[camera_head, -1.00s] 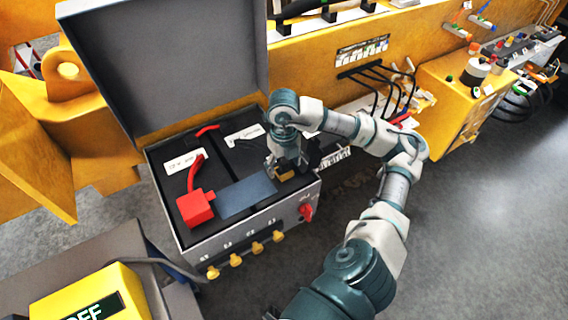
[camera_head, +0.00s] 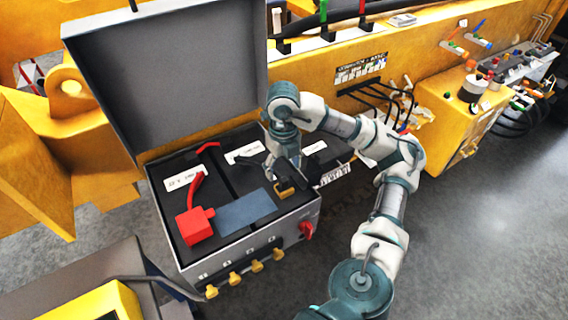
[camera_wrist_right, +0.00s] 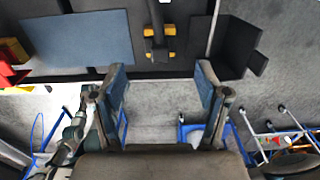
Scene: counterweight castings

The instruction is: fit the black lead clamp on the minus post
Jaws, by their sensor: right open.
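The black lead clamp (camera_wrist_right: 160,42), with yellow-brass parts, sits near the front edge of the open grey box. Its black lead runs up from it in the wrist view. In the head view its brass part (camera_head: 285,188) shows just below my right gripper (camera_head: 284,158). In the wrist view my right gripper (camera_wrist_right: 163,80) is open, with nothing between its fingers; the clamp shows ahead of the fingertips. I cannot make out the minus post, or whether the clamp is seated on it. My left gripper is out of view.
A blue-grey plate (camera_head: 246,210) and a red cover (camera_head: 194,226) lie left of the clamp. A black angled piece (camera_wrist_right: 236,46) stands right of it in the wrist view. The raised lid (camera_head: 165,70) stands behind. Yellow knobs (camera_head: 257,266) and a red switch (camera_head: 306,230) line the front.

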